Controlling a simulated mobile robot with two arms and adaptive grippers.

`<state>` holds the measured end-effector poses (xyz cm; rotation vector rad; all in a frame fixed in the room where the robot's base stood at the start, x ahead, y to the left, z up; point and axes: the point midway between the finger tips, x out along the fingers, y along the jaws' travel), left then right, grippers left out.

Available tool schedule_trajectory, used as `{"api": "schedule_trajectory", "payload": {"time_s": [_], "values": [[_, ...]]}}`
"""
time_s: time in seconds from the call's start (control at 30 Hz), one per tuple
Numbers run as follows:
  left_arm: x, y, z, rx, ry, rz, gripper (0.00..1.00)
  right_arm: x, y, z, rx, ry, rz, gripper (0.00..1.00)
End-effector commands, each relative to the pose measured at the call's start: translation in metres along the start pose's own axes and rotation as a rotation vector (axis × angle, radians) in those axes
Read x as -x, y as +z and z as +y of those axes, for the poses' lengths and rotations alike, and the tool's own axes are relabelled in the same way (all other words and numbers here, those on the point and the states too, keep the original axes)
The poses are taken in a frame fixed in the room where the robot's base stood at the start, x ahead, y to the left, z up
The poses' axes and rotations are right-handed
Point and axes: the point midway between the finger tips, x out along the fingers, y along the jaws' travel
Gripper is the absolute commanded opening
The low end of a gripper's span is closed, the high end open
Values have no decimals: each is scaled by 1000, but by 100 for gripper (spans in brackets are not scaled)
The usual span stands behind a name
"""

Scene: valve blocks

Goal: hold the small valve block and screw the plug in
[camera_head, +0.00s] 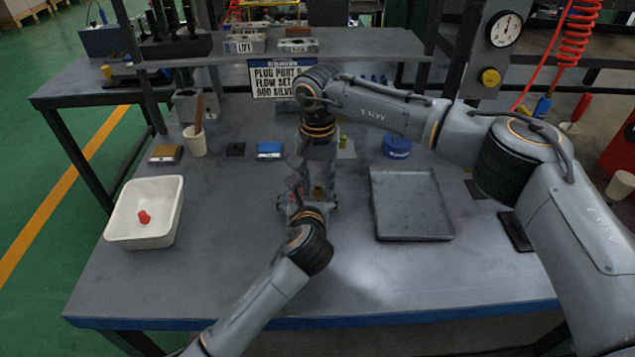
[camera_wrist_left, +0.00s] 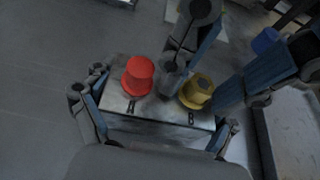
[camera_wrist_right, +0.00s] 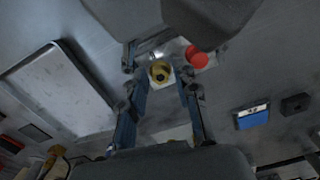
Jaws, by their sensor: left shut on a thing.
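The small valve block (camera_wrist_left: 155,113) is a grey metal block with a red cap (camera_wrist_left: 138,76) and a brass plug (camera_wrist_left: 196,92) on its top. My left gripper (camera_wrist_left: 165,98) is shut on the block, one finger at each end. My right gripper (camera_wrist_right: 157,70) is above the block, with its fingers on either side of the brass plug, which also shows in the right wrist view (camera_wrist_right: 160,73). Gaps show between the plug and those fingers, so it looks open. In the head view the block is mostly hidden by my grippers. How deep the plug sits cannot be told.
A white bin (camera_head: 120,232) with a red cap (camera_head: 144,217) stands at the left. A grey tray (camera_head: 412,205) lies at the right. Blue (camera_head: 270,150), black (camera_head: 235,149) and brown (camera_head: 166,153) blocks and a cup (camera_head: 195,141) stand behind. The front of the table is clear.

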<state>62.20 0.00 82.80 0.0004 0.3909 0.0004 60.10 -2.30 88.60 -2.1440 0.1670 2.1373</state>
Motion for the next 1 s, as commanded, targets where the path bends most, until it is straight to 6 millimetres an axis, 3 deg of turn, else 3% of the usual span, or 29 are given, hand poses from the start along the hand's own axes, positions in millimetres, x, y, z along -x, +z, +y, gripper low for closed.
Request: {"api": "schedule_trajectory", "payload": {"time_s": [0.2, 0.67, 0.83, 1.0], "values": [[-1, -4, 1, -2, 3, 7, 29, 0, 0, 0, 150, 0, 0, 30], [-1, -4, 1, -2, 3, 7, 29, 0, 0, 0, 156, 0, 0, 30], [-1, -4, 1, -2, 3, 7, 29, 0, 0, 0, 155, 0, 0, 0], [-1, -4, 1, -2, 3, 7, 29, 0, 0, 0, 141, 0, 0, 0]]}}
